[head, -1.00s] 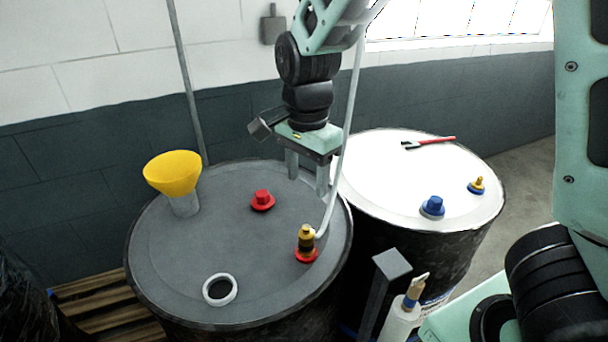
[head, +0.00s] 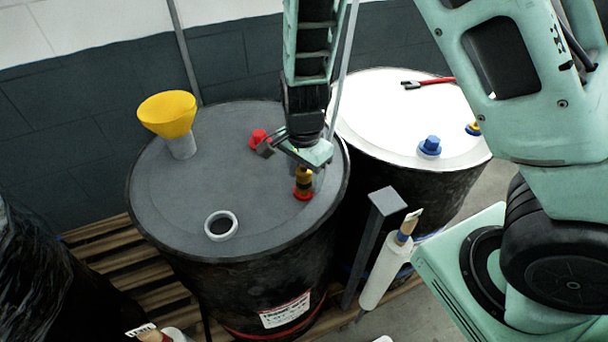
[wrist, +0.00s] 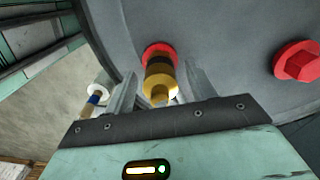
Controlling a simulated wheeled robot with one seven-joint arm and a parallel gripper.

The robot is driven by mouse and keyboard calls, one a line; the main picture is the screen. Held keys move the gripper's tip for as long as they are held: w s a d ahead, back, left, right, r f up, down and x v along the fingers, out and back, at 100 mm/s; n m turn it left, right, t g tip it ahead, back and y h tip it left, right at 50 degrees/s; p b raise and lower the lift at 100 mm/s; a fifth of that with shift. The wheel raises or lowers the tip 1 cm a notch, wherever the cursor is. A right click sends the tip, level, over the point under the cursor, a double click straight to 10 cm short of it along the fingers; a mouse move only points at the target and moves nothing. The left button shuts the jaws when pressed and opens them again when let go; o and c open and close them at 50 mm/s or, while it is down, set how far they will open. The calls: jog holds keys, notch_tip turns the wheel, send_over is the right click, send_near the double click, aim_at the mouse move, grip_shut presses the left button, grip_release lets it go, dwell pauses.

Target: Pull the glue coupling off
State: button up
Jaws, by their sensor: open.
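The glue coupling (head: 304,181), brass-coloured with a dark band, stands upright on a red fitting (head: 303,195) near the right edge of the grey drum lid (head: 270,225). In the wrist view the coupling (wrist: 159,82) shows between the two open fingers, with a visible gap on each side. The fingers do not appear to touch it.
A red plug (head: 259,137), a yellow funnel (head: 168,115) and a white-rimmed opening (head: 221,225) are on the grey lid. The white drum lid (head: 385,105) at right holds a blue plug (head: 429,146) and a red-handled tool. A grey post (head: 376,225) and a cartridge (head: 385,272) stand in front.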

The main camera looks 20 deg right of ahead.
jog(key=shift+f, duration=0.5)
jog(key=c, duration=1.2)
jog(key=shift+o, duration=0.2)
jog(key=shift+r, duration=0.1)
jog(key=shift+r, duration=0.1)
jog(key=shift+r+p, duration=0.55)
jog(key=shift+p, duration=0.15)
jog(key=shift+r+p, duration=0.55)
jog(key=shift+r+p, duration=1.65)
jog(key=shift+r, duration=0.05)
